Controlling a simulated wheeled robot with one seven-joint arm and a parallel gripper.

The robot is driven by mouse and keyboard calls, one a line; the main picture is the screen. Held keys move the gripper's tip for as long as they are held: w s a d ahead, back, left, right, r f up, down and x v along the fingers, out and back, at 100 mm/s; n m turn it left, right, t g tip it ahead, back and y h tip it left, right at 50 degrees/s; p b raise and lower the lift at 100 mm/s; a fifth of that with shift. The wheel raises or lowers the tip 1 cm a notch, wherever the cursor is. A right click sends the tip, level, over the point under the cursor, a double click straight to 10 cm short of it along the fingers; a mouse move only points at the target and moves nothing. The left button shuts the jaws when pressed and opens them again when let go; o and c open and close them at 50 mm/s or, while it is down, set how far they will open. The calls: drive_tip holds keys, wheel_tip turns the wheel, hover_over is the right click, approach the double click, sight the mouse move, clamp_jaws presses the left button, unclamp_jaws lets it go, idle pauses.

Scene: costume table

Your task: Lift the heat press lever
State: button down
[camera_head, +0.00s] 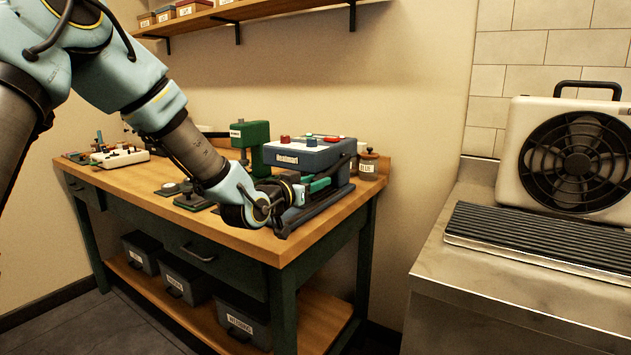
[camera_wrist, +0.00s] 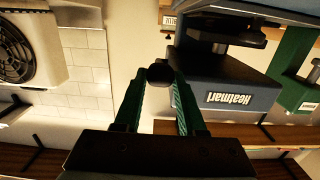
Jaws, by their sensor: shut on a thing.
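The heat press is a blue-grey machine (camera_head: 308,153) on the right end of the wooden workbench, with a label on its front. In the wrist view its labelled body (camera_wrist: 240,98) shows upside down at the right. My gripper (camera_head: 328,178) is at the press's front right side. In the wrist view my gripper's green fingers (camera_wrist: 160,80) are closed around a dark round knob, the end of the lever (camera_wrist: 160,71), at their tips. The rest of the lever is mostly hidden by the gripper and the view angle.
A green machine (camera_head: 250,134) stands left of the press, and a labelled jar (camera_head: 368,164) stands close behind its right side. Small tools (camera_head: 118,156) lie at the bench's left end. A fan unit (camera_head: 575,155) sits on the right counter (camera_head: 500,270), across a gap.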

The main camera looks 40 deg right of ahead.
drive_tip(key=r+y+p, duration=0.1)
drive_tip(key=r+p, duration=0.2)
drive_tip(key=r+g+y+p, duration=0.1)
drive_tip(key=r+y+p, duration=0.1)
drive_tip(key=p, duration=0.2)
drive_tip(key=r+y+p, duration=0.2)
drive_tip(key=r+p, duration=0.1)
drive_tip(key=p, duration=0.1)
drive_tip(key=shift+w+d+r, duration=0.1)
drive_tip(key=shift+d+r, duration=0.25)
drive_tip(key=shift+d+r+g, duration=0.15)
drive_tip(key=shift+r+g, duration=0.15)
drive_tip(key=shift+r, duration=0.05)
drive_tip(key=shift+w+d+r+p, duration=0.15)
drive_tip(key=shift+d+r+p, duration=0.3)
drive_tip(key=shift+r, duration=0.4)
drive_tip(key=shift+w+d+r+p, duration=0.2)
drive_tip(key=shift+d+r, duration=0.3)
drive_tip(key=shift+r, duration=0.5)
drive_tip(key=c, duration=0.8)
unclamp_jaws()
drive_tip(key=shift+d, duration=0.1)
drive_tip(key=o, duration=0.3)
drive_tip(key=shift+s+f, duration=0.1)
drive_tip(key=shift+f, duration=0.15)
drive_tip(key=shift+a, duration=0.2)
